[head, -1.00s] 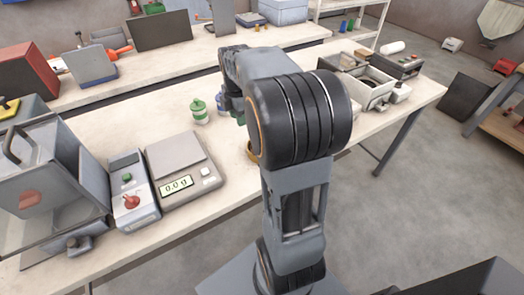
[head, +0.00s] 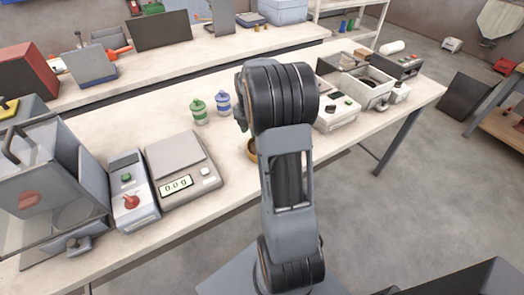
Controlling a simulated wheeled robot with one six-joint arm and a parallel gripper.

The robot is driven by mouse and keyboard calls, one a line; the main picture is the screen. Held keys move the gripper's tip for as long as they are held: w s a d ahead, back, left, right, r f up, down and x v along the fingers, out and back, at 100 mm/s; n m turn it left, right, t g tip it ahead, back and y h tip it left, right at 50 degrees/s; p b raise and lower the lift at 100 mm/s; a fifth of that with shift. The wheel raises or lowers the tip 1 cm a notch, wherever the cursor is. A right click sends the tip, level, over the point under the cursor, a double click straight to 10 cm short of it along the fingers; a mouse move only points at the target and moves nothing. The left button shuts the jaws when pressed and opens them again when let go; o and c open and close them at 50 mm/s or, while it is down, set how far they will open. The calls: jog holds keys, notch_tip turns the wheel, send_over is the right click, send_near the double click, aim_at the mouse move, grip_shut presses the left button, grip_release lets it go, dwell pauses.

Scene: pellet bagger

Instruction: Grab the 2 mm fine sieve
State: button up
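No label reading 2 mm can be made out in the head view. A round brass-coloured rim (head: 251,150) shows on the front bench, just left of my arm and right of the scale. It could be a sieve, but my arm hides part of it. My gripper is hidden behind my own arm, so its fingers cannot be seen.
The scale (head: 181,168) and a switch box (head: 132,190) stand left of the rim. A green-banded jar (head: 199,112) and a blue-banded jar (head: 222,103) stand behind it. Machines, including a white one (head: 336,113), stand to the right. The bench between the jars and scale is clear.

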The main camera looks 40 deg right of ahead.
jog(key=shift+a+f, duration=0.1)
jog(key=shift+f, duration=2.55)
grip_shut()
